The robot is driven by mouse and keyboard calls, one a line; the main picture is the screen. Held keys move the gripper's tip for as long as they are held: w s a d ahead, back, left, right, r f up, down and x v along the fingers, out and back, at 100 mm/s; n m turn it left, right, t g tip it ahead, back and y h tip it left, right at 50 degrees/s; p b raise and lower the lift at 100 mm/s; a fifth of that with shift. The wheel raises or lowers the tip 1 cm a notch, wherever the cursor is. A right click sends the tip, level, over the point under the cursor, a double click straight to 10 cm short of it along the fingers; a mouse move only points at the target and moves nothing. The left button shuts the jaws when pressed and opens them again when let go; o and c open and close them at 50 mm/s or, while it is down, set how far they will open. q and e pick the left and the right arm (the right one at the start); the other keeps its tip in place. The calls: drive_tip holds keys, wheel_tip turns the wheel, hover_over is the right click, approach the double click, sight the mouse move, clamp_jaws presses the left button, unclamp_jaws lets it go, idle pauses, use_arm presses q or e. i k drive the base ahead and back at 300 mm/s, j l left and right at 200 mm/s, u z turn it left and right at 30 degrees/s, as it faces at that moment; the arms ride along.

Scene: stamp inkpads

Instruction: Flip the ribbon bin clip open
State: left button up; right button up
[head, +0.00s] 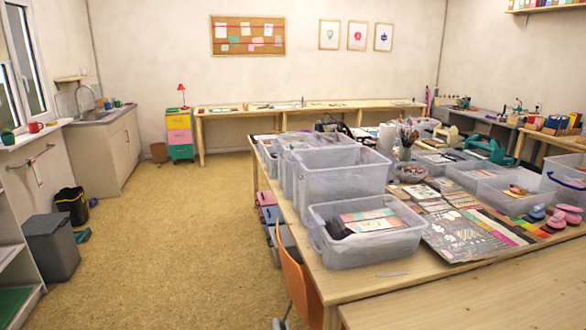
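Several clear plastic bins stand on the big wooden table. The nearest bin (385,250) is open at the top and holds patterned cards and a dark item; a pale clip or handle shows at its left end. A taller clear bin (340,182) stands behind it. At the right edge another clear bin (566,196) has a blue strip along its rim, perhaps a handle or clip. I cannot tell which one is the ribbon bin, and no ribbon is clearly visible. Neither of my grippers is in view.
The wooden table (400,284) fills the right side, with an orange chair (298,285) at its left edge. Card sheets (470,236) and pink and blue punches (555,218) lie on it. A grey waste bin (50,247) stands left; the floor (170,240) between is open.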

sight(295, 157)
drive_tip(key=j, duration=0.65)
drive_tip(key=i+j, duration=0.15)
drive_tip(key=j, duration=0.2)
drive_tip(key=i+j, duration=0.2)
drive_tip(key=j, duration=0.15)
drive_tip(key=i+j+z, duration=0.1)
drive_tip(key=j, duration=0.25)
drive_tip(key=i+j, duration=0.2)
drive_tip(key=j, duration=0.2)
drive_tip(key=i+j, duration=0.15)
drive_tip(key=i, duration=0.45)
drive_tip(key=i+j+z, duration=0.1)
drive_tip(key=i, duration=0.55)
drive_tip(key=i+j, duration=0.2)
drive_tip(key=i, duration=0.4)
drive_tip(key=l+z, duration=0.05)
